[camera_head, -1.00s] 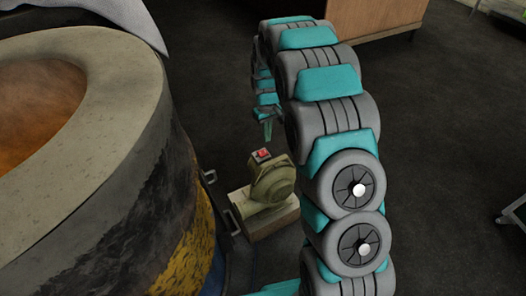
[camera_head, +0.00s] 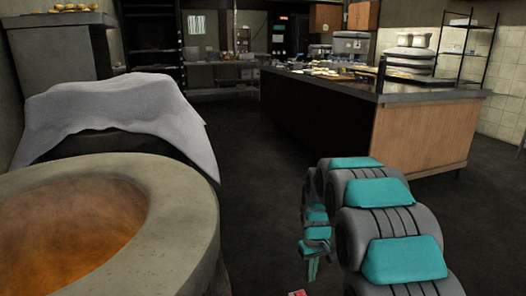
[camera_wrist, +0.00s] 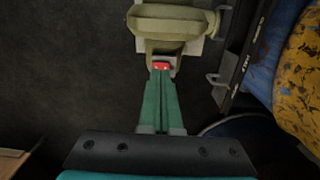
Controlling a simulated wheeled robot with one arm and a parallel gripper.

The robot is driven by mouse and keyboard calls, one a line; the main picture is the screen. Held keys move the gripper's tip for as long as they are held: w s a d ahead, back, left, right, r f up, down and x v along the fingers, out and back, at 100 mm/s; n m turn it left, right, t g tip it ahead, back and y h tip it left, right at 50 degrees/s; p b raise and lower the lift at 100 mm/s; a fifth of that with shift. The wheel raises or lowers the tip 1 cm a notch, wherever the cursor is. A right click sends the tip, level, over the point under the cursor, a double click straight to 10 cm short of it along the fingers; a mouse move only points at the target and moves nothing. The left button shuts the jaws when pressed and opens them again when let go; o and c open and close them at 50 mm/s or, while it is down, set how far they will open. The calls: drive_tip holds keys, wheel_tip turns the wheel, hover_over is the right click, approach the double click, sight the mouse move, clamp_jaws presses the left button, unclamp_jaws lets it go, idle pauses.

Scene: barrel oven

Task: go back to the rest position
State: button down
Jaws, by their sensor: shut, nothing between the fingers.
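My gripper (camera_head: 313,270) hangs at the lower right of the head view, at the end of my curled arm. In the wrist view its two green fingers (camera_wrist: 161,78) are pressed together with nothing between them. Their tips appear right by the red switch (camera_wrist: 161,66) of the beige blower motor (camera_wrist: 172,24). I cannot tell whether they touch it. In the head view only the red switch (camera_head: 297,293) shows at the bottom edge, just below and left of the fingers. The rest of the motor is out of that view.
The round barrel oven (camera_head: 185,225) with a glowing orange inside fills the lower left. A grey cloth (camera_head: 115,108) drapes behind it. A long counter (camera_head: 425,132) with trays stands at the back right. Dark floor (camera_head: 250,160) between them is clear.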

drive_tip(key=s+r+m, duration=0.1)
drive_tip(key=s+r, duration=0.5)
drive_tip(key=s, duration=0.4)
drive_tip(key=s+r+m, duration=0.1)
drive_tip(key=s+r, duration=0.4)
drive_tip(key=s, duration=0.4)
drive_tip(key=s+r+m+g, duration=0.1)
drive_tip(key=s+r, duration=0.1)
drive_tip(key=s, duration=1.8)
drive_tip(key=shift+s+g, duration=0.3)
drive_tip(key=shift+s, duration=0.05)
